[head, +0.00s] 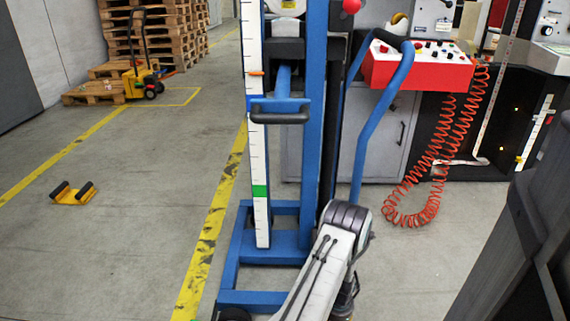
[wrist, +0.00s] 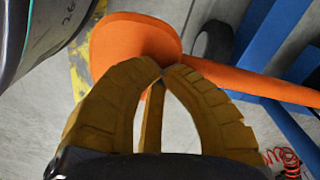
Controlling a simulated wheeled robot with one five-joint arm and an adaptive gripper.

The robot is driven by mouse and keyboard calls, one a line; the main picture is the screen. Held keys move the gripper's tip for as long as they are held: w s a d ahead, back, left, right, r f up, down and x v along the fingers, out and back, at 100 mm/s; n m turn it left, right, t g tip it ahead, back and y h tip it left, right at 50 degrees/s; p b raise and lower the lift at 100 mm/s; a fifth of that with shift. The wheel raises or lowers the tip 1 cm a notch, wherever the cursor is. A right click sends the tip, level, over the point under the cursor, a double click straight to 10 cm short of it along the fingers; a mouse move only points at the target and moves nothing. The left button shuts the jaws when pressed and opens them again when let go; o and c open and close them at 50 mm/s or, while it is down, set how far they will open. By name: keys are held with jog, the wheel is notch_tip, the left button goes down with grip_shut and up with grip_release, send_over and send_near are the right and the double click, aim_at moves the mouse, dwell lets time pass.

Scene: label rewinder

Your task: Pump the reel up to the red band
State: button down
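The blue lifting stand (head: 315,120) stands upright in the middle of the head view. Its white ticked scale (head: 262,155) carries a green band (head: 260,191) low down and a small orange pointer (head: 256,73) well above it. I see no red band; the scale's top is cut off. A pale round part (head: 287,6) shows at the top edge; I cannot tell whether it is the reel. In the wrist view an orange lever with a broad rounded end (wrist: 130,42) lies beyond my gripper (wrist: 164,72). Its yellow-brown fingertips meet in front of the lever; contact is unclear.
A red control box (head: 420,70) with a coiled red hose (head: 425,180) stands at the right. Wooden pallets (head: 155,30) and a yellow pallet truck (head: 142,82) are at the back left. A small yellow floor piece (head: 73,195) lies left. The floor between is clear.

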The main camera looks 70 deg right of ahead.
notch_tip(320, 180, up, 10)
jog(key=p, duration=0.5)
jog(key=shift+a+p, duration=0.2)
jog(key=shift+p, duration=0.15)
notch_tip(320, 180, down, 16)
jog(key=b, duration=1.1)
notch_tip(320, 180, up, 16)
jog(key=p, duration=1.1)
